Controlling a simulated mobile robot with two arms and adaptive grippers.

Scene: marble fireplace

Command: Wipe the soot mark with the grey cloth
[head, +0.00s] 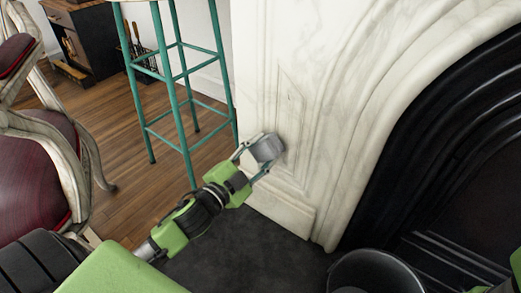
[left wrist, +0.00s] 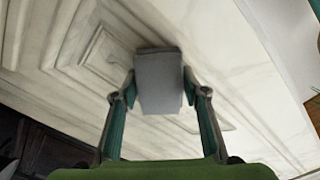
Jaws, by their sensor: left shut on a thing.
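The grey cloth (head: 267,147) is a small folded block held at the white marble fireplace surround (head: 318,120). My left gripper (head: 257,158) is shut on it, with one finger on each side. In the left wrist view, the cloth (left wrist: 160,82) sits between the fingertips of the left gripper (left wrist: 159,88), and its far edge appears against or very near the carved marble. A faint dark smudge shows around the cloth; I cannot tell soot from shadow. Any mark behind the cloth is hidden.
A teal-legged stool (head: 180,100) stands left of the surround. A carved chair with dark red upholstery (head: 35,175) is at the left. The black fireplace insert (head: 440,130) is at the right. A dark bucket (head: 375,272) stands at the bottom, on the dark hearth (head: 235,250).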

